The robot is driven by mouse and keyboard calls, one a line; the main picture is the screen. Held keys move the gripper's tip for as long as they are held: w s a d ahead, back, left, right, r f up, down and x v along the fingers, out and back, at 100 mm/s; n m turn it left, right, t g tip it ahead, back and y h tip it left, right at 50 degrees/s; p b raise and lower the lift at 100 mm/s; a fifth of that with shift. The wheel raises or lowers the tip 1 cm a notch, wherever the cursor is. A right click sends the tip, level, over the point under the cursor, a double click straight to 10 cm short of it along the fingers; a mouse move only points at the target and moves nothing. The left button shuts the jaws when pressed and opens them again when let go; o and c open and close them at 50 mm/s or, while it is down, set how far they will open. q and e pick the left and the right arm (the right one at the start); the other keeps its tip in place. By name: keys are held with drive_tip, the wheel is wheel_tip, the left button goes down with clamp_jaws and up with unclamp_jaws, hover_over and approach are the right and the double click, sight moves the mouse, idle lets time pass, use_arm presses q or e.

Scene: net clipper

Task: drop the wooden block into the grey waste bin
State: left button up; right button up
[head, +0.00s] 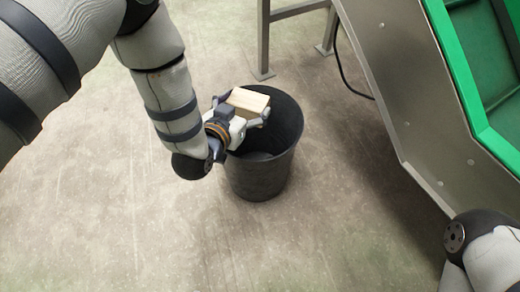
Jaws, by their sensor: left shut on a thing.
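The wooden block (249,101) is a pale box shape near the middle of the head view. My left gripper (247,108) is shut on it, with a finger on each side. The grey waste bin (262,178) stands upright on the floor, dark and round. In the picture, the block and gripper overlap the left and back part of its mouth. The block looks to be above the opening, though its exact height over the rim cannot be told. My left gripper and block hide part of the rim. My right gripper is out of view; only part of that arm shows at the lower right.
A metal machine side (405,95) with a green trough (490,60) stands to the right of the bin. A metal stand leg (263,40) and a black cable (350,80) are behind it. The concrete floor (110,220) at left and front is clear.

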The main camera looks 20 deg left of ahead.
use_arm(q)
wheel_tip(320, 180, down, 4)
drive_tip(key=b, duration=0.2)
drive_tip(key=shift+f+b, duration=0.15)
drive_tip(key=shift+b, duration=0.15)
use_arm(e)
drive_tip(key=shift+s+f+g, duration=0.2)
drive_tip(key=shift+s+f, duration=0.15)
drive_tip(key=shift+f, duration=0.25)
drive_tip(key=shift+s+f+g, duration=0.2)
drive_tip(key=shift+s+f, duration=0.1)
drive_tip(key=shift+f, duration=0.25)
use_arm(q)
drive_tip(key=o, duration=1.3)
drive_tip(key=v, duration=1.2)
drive_tip(key=shift+r, duration=0.2)
